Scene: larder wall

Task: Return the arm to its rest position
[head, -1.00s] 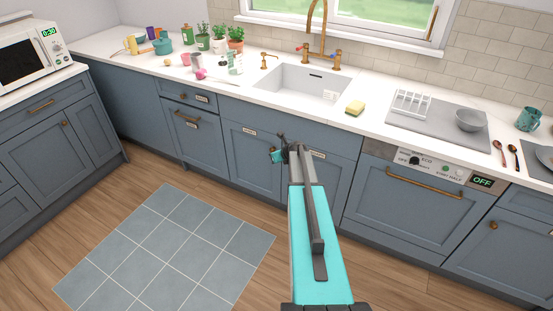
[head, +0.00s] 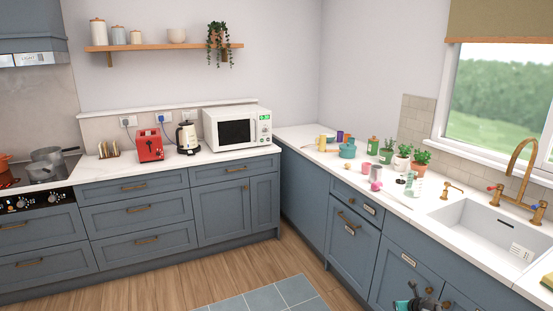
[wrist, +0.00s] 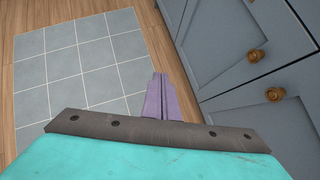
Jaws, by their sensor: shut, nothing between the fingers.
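My gripper shows in the wrist view (wrist: 160,82) as two narrow greyish-purple fingers side by side, shut with nothing between them. It points over the wooden floor, between the grey tiled mat (wrist: 85,62) and the blue-grey cabinet fronts (wrist: 235,45). Nothing touches the fingers there. In the head view only a small dark and teal part of my arm's end shows at the bottom edge, in front of the cabinets under the sink; the rest of the arm is out of frame.
Brass knobs (wrist: 257,56) stick out from the cabinet doors close to the right. The sink (head: 490,235) is at the right. Cups, pots and plants crowd the counter corner. A microwave (head: 237,127), kettle (head: 187,138) and red toaster (head: 150,147) stand left. The floor is clear.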

